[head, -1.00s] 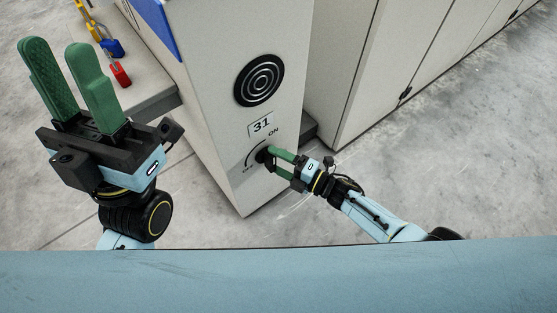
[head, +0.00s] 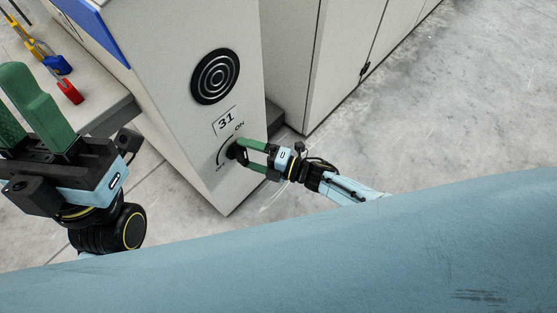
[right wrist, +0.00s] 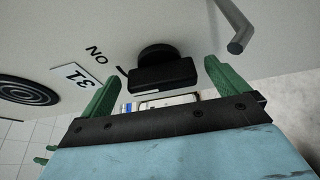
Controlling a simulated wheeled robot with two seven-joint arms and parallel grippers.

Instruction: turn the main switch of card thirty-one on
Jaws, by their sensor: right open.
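The main switch is a black rotary knob (head: 233,152) low on the pale card cabinet (head: 190,135), under the plate reading 31 (head: 226,121). A curved mark runs between OFF and ON beside it. In the right wrist view the knob's black bar (right wrist: 163,76) lies crosswise between and just beyond my green fingertips. My right gripper (head: 245,154) is open at the knob; in its wrist view (right wrist: 165,85) there is a gap on both sides of the bar. I cannot tell the knob's setting for sure. My left gripper (head: 12,100) is open and empty, raised at the left.
A black ringed disc (head: 215,76) is above the plate. A ledge at left carries a red padlock (head: 70,92) and a blue one (head: 58,64). A grey bent bar (right wrist: 236,28) juts out near the knob. Floor at right is clear.

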